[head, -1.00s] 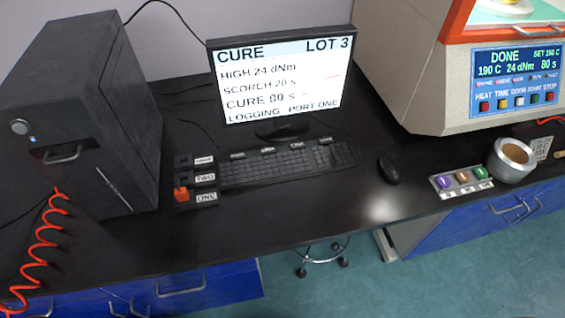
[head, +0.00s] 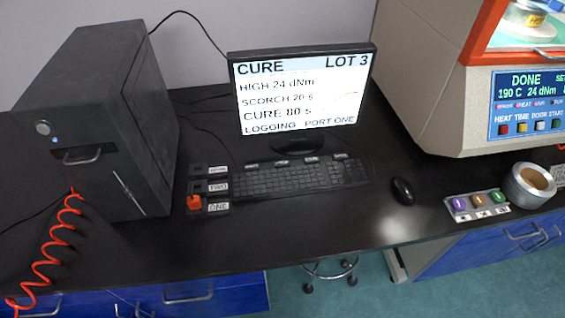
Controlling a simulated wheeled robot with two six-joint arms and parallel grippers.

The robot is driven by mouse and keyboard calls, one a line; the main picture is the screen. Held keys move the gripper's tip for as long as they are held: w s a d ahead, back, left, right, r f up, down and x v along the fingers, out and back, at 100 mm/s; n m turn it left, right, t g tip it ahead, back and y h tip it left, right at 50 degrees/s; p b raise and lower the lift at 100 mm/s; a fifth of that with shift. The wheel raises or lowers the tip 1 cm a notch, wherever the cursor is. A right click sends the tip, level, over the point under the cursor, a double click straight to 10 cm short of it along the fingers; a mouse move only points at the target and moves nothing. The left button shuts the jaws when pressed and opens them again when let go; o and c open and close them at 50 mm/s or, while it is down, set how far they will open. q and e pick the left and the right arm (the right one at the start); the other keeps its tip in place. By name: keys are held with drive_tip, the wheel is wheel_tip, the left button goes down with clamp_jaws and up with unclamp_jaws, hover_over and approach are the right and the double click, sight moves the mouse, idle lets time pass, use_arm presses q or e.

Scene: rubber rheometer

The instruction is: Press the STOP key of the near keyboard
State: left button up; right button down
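The near keyboard (head: 290,179) is black and lies on the dark bench in front of the monitor. Several small labelled tabs stand along its back edge, the rightmost (head: 341,156) near its right end. Their lettering is too small to read, so I cannot tell which marks STOP. The monitor (head: 303,95) reads CURE, LOT 3, HIGH 24 dNm, SCORCH 20 s, CURE 80 s, LOGGING PORT ONE. Neither of my grippers shows in the head view.
Left of the keyboard is a port block with a red plug (head: 194,202) at ONE. A computer tower (head: 100,120) stands at left with a coiled red cord. At right are a mouse (head: 402,191), a colored-button strip (head: 477,206), a metal ring (head: 530,184) and the rheometer (head: 440,100).

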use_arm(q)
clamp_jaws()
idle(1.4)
